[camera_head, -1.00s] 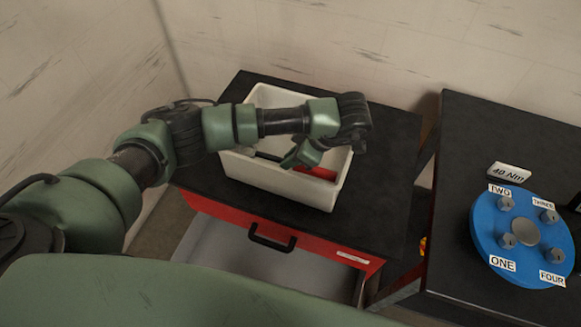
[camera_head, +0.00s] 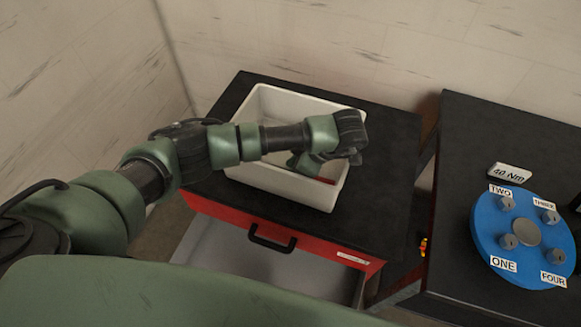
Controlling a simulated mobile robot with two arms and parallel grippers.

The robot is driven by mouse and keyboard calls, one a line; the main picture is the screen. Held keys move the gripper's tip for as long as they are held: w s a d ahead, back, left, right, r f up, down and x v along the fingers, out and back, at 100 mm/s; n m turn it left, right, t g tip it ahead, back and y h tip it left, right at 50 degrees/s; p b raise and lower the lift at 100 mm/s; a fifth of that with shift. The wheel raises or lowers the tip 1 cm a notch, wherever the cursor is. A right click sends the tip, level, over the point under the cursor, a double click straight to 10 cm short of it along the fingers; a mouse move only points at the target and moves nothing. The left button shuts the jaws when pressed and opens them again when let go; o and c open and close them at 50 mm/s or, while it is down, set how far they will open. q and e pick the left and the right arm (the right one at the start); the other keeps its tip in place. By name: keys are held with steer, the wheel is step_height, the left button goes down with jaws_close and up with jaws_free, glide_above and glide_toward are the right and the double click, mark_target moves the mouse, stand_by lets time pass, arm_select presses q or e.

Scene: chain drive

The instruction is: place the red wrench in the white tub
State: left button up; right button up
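The white tub (camera_head: 257,101) stands on a black-topped cabinet. A red piece, which looks like part of the red wrench (camera_head: 326,180), shows inside the tub's outline below my wrist; the arm hides the rest of it. My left arm reaches in from the left across the tub. My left gripper (camera_head: 299,163) points down inside the tub's outline, beside the red piece. Its fingertips are mostly hidden behind the wrist, so I cannot tell whether it is open or shut on the wrench. My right gripper is not in view.
The cabinet (camera_head: 385,130) has a red drawer front with a black handle (camera_head: 271,240) and an open grey drawer below. A black table at right holds a blue disc (camera_head: 490,225) with numbered posts and a "40 Nm" block (camera_head: 507,174). A wall stands close behind.

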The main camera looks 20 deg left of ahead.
arm_select(q)
steer(key=shift+r, duration=0.1)
steer(key=v, duration=1.2)
